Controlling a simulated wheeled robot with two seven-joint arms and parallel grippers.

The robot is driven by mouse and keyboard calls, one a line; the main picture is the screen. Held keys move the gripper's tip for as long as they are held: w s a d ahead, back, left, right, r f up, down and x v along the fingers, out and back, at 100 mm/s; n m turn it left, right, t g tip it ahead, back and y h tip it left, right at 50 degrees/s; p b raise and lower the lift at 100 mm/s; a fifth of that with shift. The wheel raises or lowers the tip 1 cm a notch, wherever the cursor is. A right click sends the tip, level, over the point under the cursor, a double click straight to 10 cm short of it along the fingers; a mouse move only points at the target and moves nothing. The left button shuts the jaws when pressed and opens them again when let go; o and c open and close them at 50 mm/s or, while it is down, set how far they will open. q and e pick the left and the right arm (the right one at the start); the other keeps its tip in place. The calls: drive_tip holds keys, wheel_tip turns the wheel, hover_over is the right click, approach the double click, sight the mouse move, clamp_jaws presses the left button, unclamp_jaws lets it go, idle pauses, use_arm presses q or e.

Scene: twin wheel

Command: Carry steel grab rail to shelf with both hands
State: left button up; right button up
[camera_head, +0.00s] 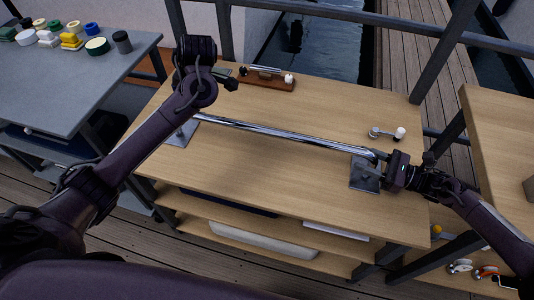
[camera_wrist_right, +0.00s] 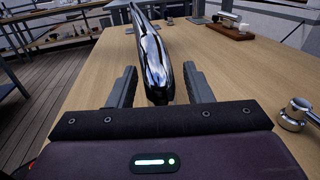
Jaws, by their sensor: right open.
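The steel grab rail (camera_head: 285,133) is a long shiny bar lying across the wooden workbench (camera_head: 260,185), with a flat grey plate near each end. My right gripper (camera_head: 385,166) is at the rail's right end. In the right wrist view the open fingers of my right gripper (camera_wrist_right: 160,90) stand on either side of the rail (camera_wrist_right: 152,60), with gaps visible beside it. My left gripper (camera_head: 226,80) is above and behind the rail's left end, apart from it in the picture. Its fingers are too dark and small to read. Wooden shelf boards (camera_head: 290,235) show under the workbench.
A brown wooden block with fittings (camera_head: 266,79) is at the back. A grey table (camera_head: 75,85) with small items stands left. Another wooden surface (camera_head: 500,125) stands right. Railings border water behind.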

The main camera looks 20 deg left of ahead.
drive_tip(key=shift+s+d, duration=0.25)
drive_tip(key=shift+d, duration=1)
drive_tip(key=shift+s+d, duration=0.2)
drive_tip(key=shift+d, duration=1)
drive_tip(key=shift+s+d, duration=0.25)
drive_tip(key=shift+d, duration=1)
